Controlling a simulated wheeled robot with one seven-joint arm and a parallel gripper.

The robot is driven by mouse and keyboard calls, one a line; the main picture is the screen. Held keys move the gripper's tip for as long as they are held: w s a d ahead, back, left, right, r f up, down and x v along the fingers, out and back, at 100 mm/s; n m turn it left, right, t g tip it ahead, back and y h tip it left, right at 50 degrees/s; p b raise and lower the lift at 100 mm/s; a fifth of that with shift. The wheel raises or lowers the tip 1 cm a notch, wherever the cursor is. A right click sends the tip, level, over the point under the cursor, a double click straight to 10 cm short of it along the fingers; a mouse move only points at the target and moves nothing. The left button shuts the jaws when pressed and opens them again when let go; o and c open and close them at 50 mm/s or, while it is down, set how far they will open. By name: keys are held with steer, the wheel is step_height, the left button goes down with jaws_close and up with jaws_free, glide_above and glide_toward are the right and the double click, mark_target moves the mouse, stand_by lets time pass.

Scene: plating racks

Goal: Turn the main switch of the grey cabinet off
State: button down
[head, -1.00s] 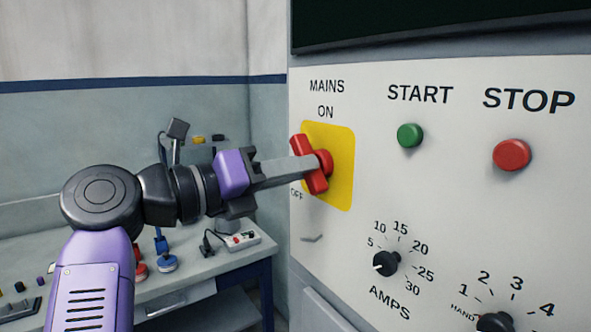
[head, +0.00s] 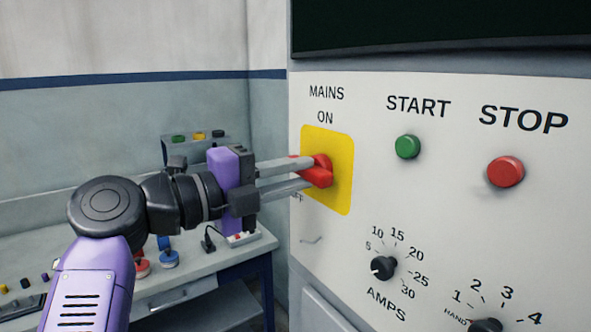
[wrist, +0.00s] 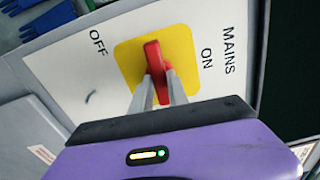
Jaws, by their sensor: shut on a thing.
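The main switch is a red handle (head: 321,172) on a yellow plate (head: 341,180) on the grey cabinet's white panel. ON is printed above the plate and OFF at its lower left, partly covered in the head view. The handle lies roughly level across the panel. My gripper (head: 313,173) is shut on the handle, one finger on each side. In the wrist view the red handle (wrist: 153,58) stands between the two fingers (wrist: 159,90), with OFF at upper left and ON at right.
Right of the switch are a green START button (head: 407,147), a red STOP button (head: 505,172), an AMPS knob (head: 383,268) and another knob (head: 486,326). A bench (head: 200,265) with small items stands at left, behind my arm.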

steer(key=shift+n, duration=0.5)
steer(key=c, duration=1.3)
jaws_free()
steer(key=shift+b+v, duration=1.1)
steer(key=shift+v, duration=2.85)
